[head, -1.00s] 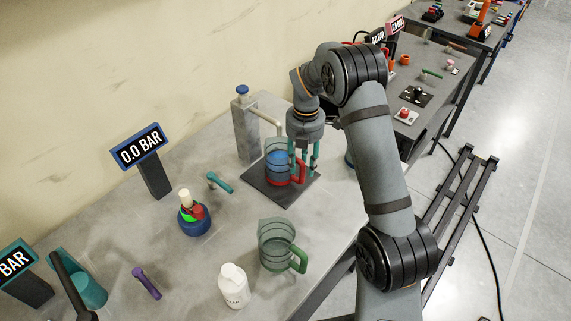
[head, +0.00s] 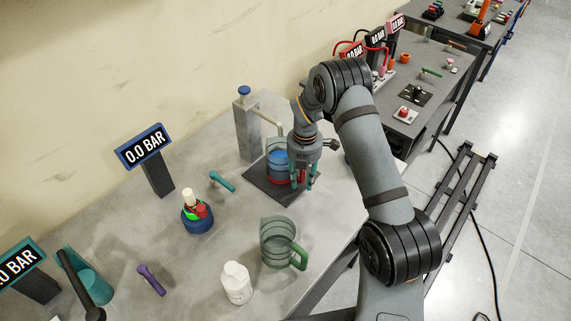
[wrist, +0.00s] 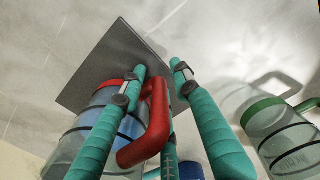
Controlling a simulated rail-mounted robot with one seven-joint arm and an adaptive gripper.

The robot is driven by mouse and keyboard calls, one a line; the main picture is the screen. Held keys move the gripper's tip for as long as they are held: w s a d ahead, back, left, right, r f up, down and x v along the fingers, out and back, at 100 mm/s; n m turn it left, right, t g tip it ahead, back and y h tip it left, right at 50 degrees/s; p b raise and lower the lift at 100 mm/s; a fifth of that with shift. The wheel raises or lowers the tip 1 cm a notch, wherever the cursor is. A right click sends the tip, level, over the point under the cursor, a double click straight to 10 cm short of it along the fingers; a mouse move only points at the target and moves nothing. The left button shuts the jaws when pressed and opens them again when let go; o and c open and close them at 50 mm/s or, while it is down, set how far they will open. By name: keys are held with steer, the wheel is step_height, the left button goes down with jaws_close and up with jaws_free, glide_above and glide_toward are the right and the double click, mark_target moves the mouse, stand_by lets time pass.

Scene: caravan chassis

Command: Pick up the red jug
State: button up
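The red jug (head: 277,158) is a clear jug with a red handle and blue liquid inside. It stands upright on a dark square plate (head: 262,187) under a tap. In the wrist view its red handle (wrist: 158,122) lies between the teal fingers of my gripper (wrist: 158,68). The fingers stand apart there, and I see no clear grip on the handle. In the head view my gripper (head: 301,184) points down at the jug's right side and hides most of the handle.
A grey tap column (head: 246,130) stands behind the jug. A green-handled jug (head: 277,243), a white bottle (head: 236,283), a blue round flask (head: 197,220) and a teal lever (head: 222,181) are on the bench nearer the camera. The bench's right edge is close.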

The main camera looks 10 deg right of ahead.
steer(key=c, duration=0.6)
jaws_close()
